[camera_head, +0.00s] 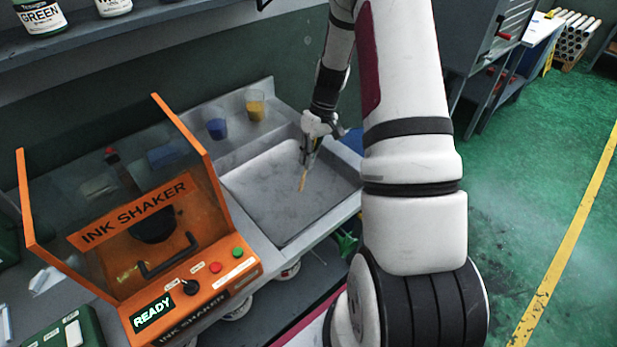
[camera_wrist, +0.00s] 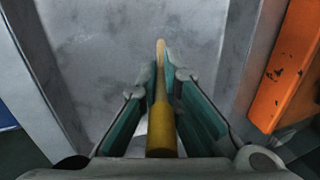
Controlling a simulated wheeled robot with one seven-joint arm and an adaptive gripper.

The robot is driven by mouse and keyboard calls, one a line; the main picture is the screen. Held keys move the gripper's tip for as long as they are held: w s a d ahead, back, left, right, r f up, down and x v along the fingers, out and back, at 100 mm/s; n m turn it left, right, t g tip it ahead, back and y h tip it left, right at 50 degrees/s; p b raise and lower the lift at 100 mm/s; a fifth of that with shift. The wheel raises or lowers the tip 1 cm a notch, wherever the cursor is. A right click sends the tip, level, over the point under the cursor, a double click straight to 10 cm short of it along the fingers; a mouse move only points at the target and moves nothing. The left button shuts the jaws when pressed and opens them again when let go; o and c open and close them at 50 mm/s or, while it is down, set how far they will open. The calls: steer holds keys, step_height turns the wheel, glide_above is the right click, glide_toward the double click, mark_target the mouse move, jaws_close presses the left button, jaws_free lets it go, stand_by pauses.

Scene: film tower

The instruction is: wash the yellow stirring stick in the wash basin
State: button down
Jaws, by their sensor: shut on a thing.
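The yellow stirring stick (camera_head: 302,181) shows in the head view, pointing down into the wash basin (camera_head: 262,190). My gripper (camera_head: 308,150) is shut on the stick and is over the far right part of the basin. In the wrist view the stick (camera_wrist: 162,125) lies between the two fingers of my gripper (camera_wrist: 160,82), its paler end reaching out past the fingertips over the grey basin floor (camera_wrist: 105,40). I cannot tell whether the stick's tip touches the basin floor. The basin looks grey and empty otherwise.
An orange ink shaker (camera_head: 150,240) with a clear hood stands left of the basin. A blue cup (camera_head: 217,129) and a cup with yellow content (camera_head: 255,106) stand on the ledge behind the basin. The green floor (camera_head: 530,200) at the right is clear.

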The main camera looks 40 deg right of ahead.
steer(key=shift+r+p, duration=0.8)
steer(key=shift+r, duration=2.15)
steer(key=shift+r+p, duration=0.5)
steer(key=shift+r, duration=1.5)
